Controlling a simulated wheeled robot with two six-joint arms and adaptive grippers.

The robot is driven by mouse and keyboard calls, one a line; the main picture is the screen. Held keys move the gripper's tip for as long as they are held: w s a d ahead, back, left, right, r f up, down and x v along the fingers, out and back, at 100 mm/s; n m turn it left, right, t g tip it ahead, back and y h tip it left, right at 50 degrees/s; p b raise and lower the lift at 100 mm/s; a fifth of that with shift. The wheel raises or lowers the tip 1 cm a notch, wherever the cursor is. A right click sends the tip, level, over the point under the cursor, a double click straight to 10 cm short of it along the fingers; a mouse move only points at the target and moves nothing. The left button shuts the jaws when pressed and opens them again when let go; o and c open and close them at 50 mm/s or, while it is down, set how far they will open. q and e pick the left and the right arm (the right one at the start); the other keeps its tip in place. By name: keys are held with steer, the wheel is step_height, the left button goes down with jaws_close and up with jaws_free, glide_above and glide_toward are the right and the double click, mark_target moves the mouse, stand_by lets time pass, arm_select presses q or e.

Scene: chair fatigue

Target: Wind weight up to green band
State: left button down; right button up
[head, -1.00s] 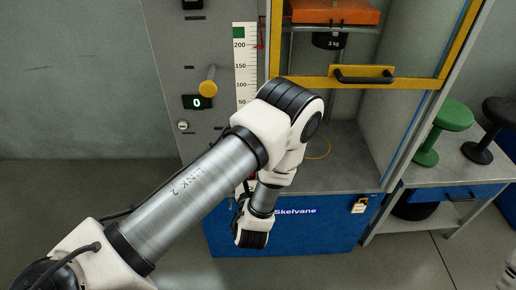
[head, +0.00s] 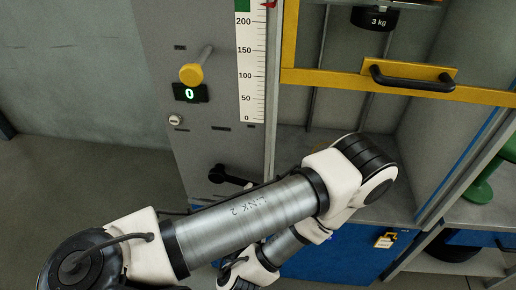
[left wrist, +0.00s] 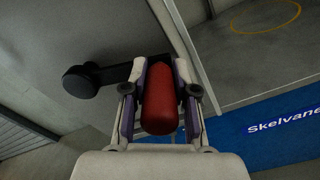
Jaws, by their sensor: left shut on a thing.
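My left gripper (left wrist: 160,95) is shut on a red rounded handle (left wrist: 160,105), seen in the left wrist view. A black crank arm (left wrist: 115,74) runs left from behind that handle to a round black hub (left wrist: 80,84). In the head view the crank (head: 222,174) shows on the grey panel, its right end hidden behind my left arm. The black 3 kg weight (head: 374,18) hangs at the top behind the yellow-framed guard. The white scale (head: 250,70) has a green band (head: 242,5) at the picture's top edge; a red pointer (head: 268,4) is beside it. My right gripper is out of view.
A yellow knob (head: 191,74) sticks out above a display (head: 190,93) reading 0. The guard has a black handle (head: 412,80). A green stool (head: 485,182) stands on the bench at right.

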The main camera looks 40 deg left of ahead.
arm_select(q)
steer(key=shift+f, duration=0.25)
steer(key=c, duration=0.9)
jaws_free()
steer(key=shift+d, duration=0.15)
steer(key=shift+r, duration=0.1)
